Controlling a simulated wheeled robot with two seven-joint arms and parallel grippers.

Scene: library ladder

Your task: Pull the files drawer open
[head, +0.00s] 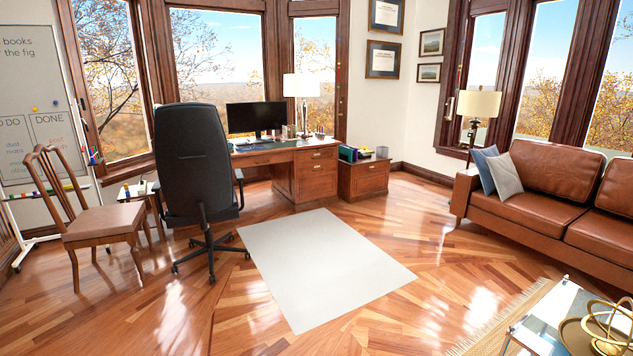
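Two pieces of furniture across the room have drawers, and no label I can read shows which is the files drawer. The wooden desk (262,158) has a right pedestal with stacked drawer fronts (318,172), all looking shut. Right of it stands a low wooden cabinet (347,180), with a drawer front (373,179) that also looks shut. Handles are small and hard to make out. Neither of my grippers is in view.
A black office chair (192,165) stands before the desk's left part, and a wooden chair (103,222) is further left. A pale mat (325,265) lies on open floor before the pedestal. A leather sofa (540,205) is at right; a low table (545,325) is near right.

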